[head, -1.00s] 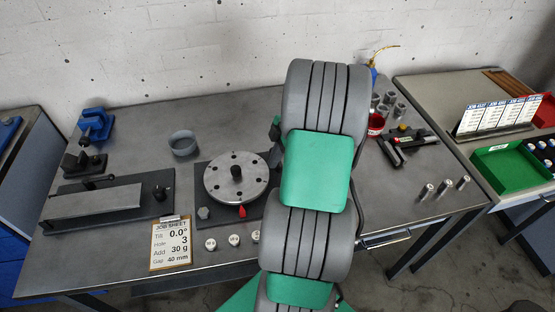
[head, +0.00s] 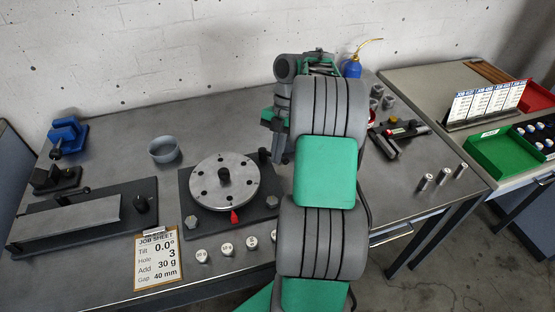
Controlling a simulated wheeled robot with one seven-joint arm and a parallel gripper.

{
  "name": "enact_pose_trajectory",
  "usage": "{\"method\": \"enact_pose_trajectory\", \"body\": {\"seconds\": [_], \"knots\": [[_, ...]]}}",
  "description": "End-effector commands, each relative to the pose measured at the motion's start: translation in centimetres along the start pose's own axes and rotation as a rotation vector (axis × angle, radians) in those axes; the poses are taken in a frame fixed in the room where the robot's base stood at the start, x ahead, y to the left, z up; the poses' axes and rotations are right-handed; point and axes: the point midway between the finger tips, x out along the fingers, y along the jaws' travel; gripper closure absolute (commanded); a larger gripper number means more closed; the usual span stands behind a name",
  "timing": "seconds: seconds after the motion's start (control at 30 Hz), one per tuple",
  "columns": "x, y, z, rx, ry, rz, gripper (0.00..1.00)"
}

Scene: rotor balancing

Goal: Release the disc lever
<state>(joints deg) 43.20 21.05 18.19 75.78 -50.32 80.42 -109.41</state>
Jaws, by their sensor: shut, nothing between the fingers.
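The disc lever (head: 234,217), red-tipped, sticks out at the front edge of the balancing stand below the round metal disc (head: 205,185). The disc has several holes and a dark central knob (head: 224,174), and sits on a dark base plate (head: 190,203). My gripper (head: 277,158) points down just right of the disc, at the back right of the base plate, apart from the lever. It is shut and empty, seen small and from the side; its fingertips are hard to make out. My arm hides the bench to the right of the base.
A job sheet (head: 158,262) reads Tilt 0.0°, Hole 3, Add 30 g, Gap 40 mm. Several small weights (head: 227,249) stand along the front edge. A grey ring (head: 164,149), a blue vise (head: 68,137) and a long plate fixture (head: 70,219) lie left. A blue oil can (head: 351,67) stands behind.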

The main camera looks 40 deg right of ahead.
Motion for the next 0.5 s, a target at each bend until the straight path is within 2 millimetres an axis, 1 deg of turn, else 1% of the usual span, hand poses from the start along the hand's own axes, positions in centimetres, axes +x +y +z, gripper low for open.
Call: {"method": "enact_pose_trajectory", "body": {"seconds": [0.1, 0.5], "knots": [[-0.1, -0.1, 0.8, -0.102, -0.001, -0.037, 1.00], [-1.0, -0.1, 2.6, -0.425, 0.001, -0.157, 1.00]]}}
